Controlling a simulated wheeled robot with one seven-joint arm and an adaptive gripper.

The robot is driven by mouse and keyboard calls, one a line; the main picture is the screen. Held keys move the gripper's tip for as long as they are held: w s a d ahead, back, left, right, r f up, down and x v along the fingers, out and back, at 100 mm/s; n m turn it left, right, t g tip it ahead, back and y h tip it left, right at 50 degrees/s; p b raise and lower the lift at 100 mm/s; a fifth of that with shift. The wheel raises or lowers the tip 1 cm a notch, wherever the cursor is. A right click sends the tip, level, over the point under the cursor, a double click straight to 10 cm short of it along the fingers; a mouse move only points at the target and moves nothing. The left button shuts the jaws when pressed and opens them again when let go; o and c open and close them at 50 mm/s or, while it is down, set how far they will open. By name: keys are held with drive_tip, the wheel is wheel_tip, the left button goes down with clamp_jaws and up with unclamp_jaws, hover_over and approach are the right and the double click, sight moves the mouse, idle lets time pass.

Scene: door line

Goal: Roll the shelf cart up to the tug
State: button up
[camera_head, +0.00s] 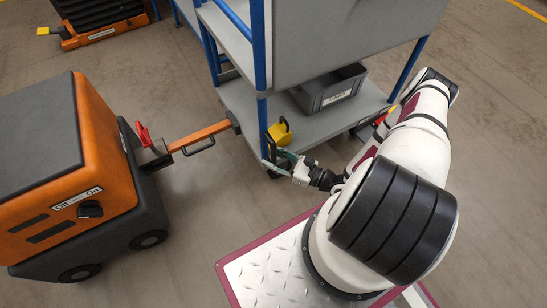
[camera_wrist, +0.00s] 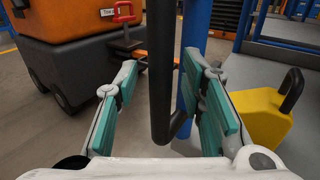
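The shelf cart (camera_head: 231,94) has blue posts and grey shelves and stands upright in the middle of the head view. A black upright handle (camera_wrist: 160,70) is beside its blue corner post. My gripper (camera_head: 283,164) is at that corner; in the wrist view its teal fingers (camera_wrist: 162,82) are apart, one on each side of the handle, with gaps showing. The orange tug (camera_head: 100,150) with a dark top is at the left. A red-handled part (camera_head: 142,133) is on its front. An orange bar (camera_head: 200,134) spans between tug and cart; whether its ends are coupled I cannot tell.
A grey crate (camera_head: 330,88) and a yellow object (camera_head: 280,133) with a black handle are on the cart's lower shelf. Another orange unit (camera_head: 100,33) stands at the back left. Bare floor (camera_head: 200,230) lies between the tug and my base.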

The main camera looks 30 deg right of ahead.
drive_tip(key=v, duration=1.2)
